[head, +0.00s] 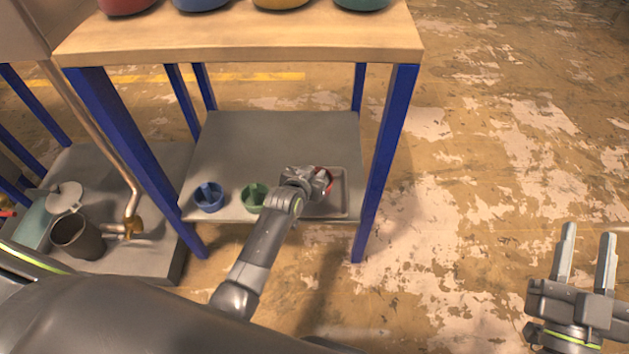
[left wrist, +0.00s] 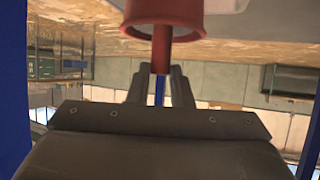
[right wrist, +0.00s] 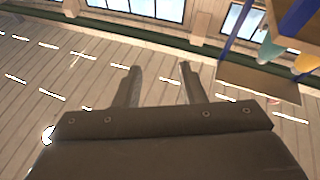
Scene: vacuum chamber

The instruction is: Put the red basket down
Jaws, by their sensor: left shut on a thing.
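The red basket (head: 329,181) is mostly hidden behind my left gripper (head: 316,180) in the head view. In the left wrist view its red body (left wrist: 163,14) and handle (left wrist: 162,48) show clearly. The left gripper's fingers (left wrist: 161,75) are shut on the handle. The basket is over or in a shallow grey tray (head: 341,200) at the right end of the lower shelf (head: 280,135); I cannot tell whether it touches the tray. My right gripper (head: 590,245) is open and empty, out over the floor at the right.
A blue basket (head: 208,198) and a green basket (head: 253,197) stand on the lower shelf left of the tray. Blue legs (head: 386,150) and the wooden top (head: 240,35) frame the shelf. A dark pot (head: 78,238) stands at left. The floor at right is clear.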

